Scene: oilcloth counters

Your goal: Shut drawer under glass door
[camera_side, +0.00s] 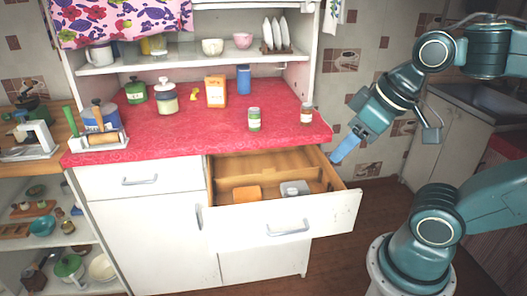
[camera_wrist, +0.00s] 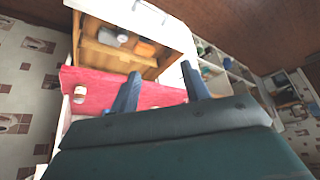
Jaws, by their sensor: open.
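The right drawer (camera_side: 335,208) of the white cabinet is pulled well out, below the red countertop. Its front has a grey bar handle (camera_side: 288,228), and its wooden inside is divided. It also shows at the top of the wrist view (camera_wrist: 172,32). My gripper (camera_side: 347,148) is to the right of the open drawer, above its level and apart from it. In the wrist view the two blue fingers (camera_wrist: 162,88) stand apart with nothing between them. No glass door is clearly visible.
An orange block (camera_side: 247,193) and a grey item (camera_side: 295,188) lie in the drawer. Jars, including a green-lidded one (camera_side: 254,119), stand on the red countertop (camera_side: 200,130). The left drawer (camera_side: 140,180) is shut. Open floor lies right of the cabinet.

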